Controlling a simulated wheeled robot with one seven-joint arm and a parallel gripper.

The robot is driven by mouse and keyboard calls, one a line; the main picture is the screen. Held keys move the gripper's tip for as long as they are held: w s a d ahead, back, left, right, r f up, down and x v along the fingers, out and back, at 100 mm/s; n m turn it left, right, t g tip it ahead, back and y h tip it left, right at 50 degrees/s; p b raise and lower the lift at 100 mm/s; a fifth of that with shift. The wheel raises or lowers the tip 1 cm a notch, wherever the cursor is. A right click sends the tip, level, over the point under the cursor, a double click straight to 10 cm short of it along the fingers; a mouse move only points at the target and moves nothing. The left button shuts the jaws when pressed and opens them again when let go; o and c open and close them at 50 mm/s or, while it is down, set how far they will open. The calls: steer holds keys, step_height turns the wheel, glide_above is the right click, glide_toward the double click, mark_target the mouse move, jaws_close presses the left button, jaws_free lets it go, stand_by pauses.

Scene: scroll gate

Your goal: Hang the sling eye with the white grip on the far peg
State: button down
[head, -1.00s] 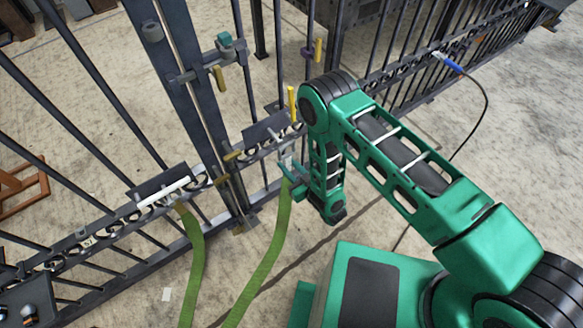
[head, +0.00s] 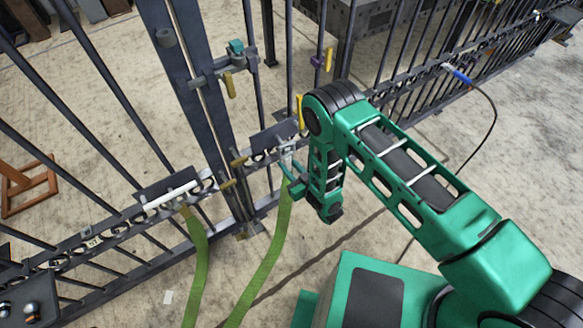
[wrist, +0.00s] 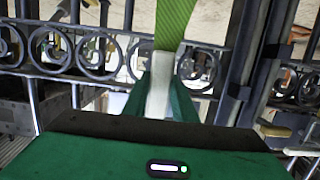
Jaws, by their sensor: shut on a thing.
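My gripper (head: 290,178) is shut on a white grip (wrist: 160,84), which shows between its green fingers in the wrist view. A green sling strap (head: 265,255) hangs down from the gripper in the head view; the strap also shows in the wrist view (wrist: 174,24). The held eye is mostly hidden by the fingers. A second green strap (head: 197,265) hangs from the left gate leaf, below a white bar (head: 170,194) on a dark plate. Another dark plate (head: 272,137) is on the right leaf, just beyond my gripper. I cannot tell which part is the far peg.
The gate's dark bars and scrollwork (wrist: 97,55) stand close to my gripper. Yellow handles (head: 230,85) and a teal-topped latch (head: 236,50) are higher up. A blue-ended cable (head: 462,76) hangs at the right. The floor in front of the left leaf is open.

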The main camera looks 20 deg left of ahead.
steer(key=shift+x, duration=1.85)
steer(key=shift+f, duration=0.2)
steer(key=c, duration=1.1)
jaws_free()
steer(key=shift+f, duration=0.15)
steer(key=shift+f, duration=5.65)
